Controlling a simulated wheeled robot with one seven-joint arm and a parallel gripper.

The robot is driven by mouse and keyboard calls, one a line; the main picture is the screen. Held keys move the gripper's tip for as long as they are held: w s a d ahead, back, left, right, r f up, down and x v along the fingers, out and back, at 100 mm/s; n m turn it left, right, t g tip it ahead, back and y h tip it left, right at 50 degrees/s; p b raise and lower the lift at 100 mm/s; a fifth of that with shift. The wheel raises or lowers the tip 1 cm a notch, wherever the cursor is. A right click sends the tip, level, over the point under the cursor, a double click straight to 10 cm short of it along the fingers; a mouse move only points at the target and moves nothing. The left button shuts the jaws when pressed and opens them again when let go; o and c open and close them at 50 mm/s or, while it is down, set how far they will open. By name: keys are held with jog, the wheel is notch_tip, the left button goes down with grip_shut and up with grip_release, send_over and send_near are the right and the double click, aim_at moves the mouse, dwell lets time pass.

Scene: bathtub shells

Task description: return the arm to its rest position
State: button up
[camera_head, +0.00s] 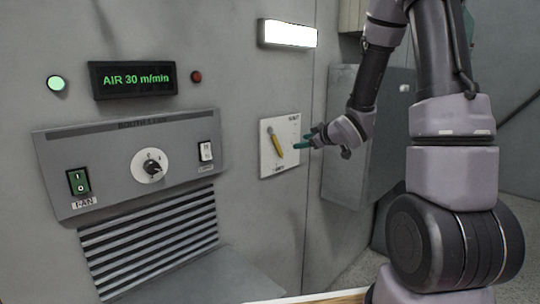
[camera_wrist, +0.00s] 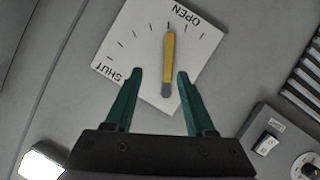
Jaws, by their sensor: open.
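My arm (camera_head: 450,165) is stretched out from the right toward the wall. My gripper (camera_head: 301,141) has green fingers and is open just right of a white plate (camera_head: 267,166) with a yellow lever (camera_head: 273,137). In the wrist view the gripper (camera_wrist: 160,72) is open with nothing held. The yellow lever (camera_wrist: 169,55) on the white plate (camera_wrist: 122,48) shows between and beyond the fingertips. Its tip points close to the word OPEN, with SHUT at the far end of the scale. I cannot tell how far the fingers are from the lever.
A control panel (camera_head: 111,160) with a green fan switch, a knob and a white switch is on the wall at left, above a slatted vent (camera_head: 150,244). An AIR 30 m/min display (camera_head: 133,79) hangs above. A lit lamp (camera_head: 288,34) is above the plate.

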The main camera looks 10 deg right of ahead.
jog(key=s+d+r+m+h, duration=0.4)
jog(key=s+d+r+m, duration=0.1)
jog(key=r, duration=0.3)
jog(key=s+a+r+m+g, duration=0.1)
jog(key=s+r+m+g, duration=0.1)
jog(key=s, duration=0.6)
jog(key=s+a+r+m+g+y, duration=0.1)
jog(key=s+m, duration=0.3)
jog(key=s, duration=0.4)
jog(key=s+a+r+m+g, duration=0.1)
jog(key=s+r+m+g, duration=0.1)
jog(key=s, duration=0.7)
jog(key=shift+a+r+m+g, duration=0.35)
jog(key=shift+r+m, duration=0.25)
jog(key=shift+r, duration=0.15)
dwell(4.0)
